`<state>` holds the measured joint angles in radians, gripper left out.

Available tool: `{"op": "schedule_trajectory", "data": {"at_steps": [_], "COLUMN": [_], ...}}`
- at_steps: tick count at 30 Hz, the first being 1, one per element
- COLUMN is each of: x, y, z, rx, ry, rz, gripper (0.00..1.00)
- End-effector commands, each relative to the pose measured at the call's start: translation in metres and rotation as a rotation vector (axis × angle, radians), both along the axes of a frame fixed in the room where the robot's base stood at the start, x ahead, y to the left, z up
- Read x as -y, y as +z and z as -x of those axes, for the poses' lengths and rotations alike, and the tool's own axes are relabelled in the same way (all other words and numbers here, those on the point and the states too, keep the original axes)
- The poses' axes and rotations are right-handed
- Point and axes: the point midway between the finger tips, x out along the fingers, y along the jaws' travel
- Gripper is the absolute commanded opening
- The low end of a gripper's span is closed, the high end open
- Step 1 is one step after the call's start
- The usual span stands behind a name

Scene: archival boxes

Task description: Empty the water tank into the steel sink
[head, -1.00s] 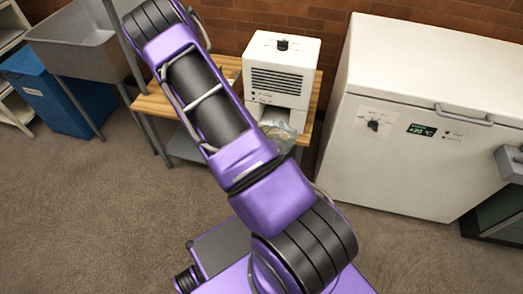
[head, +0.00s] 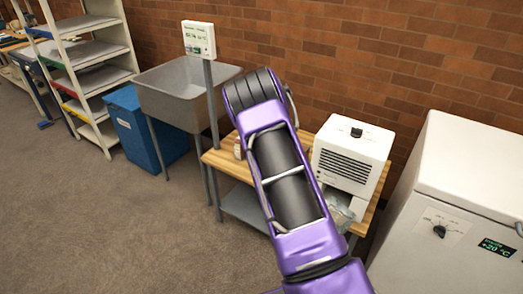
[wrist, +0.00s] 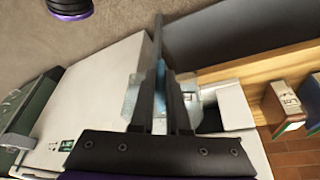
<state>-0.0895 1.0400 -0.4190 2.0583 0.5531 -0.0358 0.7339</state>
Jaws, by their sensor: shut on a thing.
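The steel sink (head: 160,100) stands on legs against the brick wall, left of my arm. The clear water tank (head: 338,215) partly shows in the head view, in front of the lower part of the white dehumidifier (head: 345,165). My arm hides part of it. In the wrist view, my gripper (wrist: 165,75) is shut on the tank, whose clear, bluish body (wrist: 132,97) shows beside and between the fingers. The fingers hide much of it, so the water inside cannot be made out. My gripper is hidden in the head view.
The dehumidifier stands on a wooden table (head: 222,160) with a small jar (head: 238,148) on it. A blue bin (head: 135,130) stands beside the sink, and a post with a display box (head: 199,40) rises before it. A white chest freezer (head: 465,170) is at right. Floor at left is clear.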

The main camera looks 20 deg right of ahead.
Motion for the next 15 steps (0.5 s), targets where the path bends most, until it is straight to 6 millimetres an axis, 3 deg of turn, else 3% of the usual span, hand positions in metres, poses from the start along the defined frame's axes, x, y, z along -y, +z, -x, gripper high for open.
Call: {"op": "schedule_trajectory", "data": {"at_steps": [8,15], "x": [-0.033,-0.080], "y": [0.008,0.019], "z": [-0.001,-0.003], "rx": [0.004,0.003], "ry": [0.280,0.640], "rz": [-0.003,-0.002], "gripper": [0.00,0.00]}}
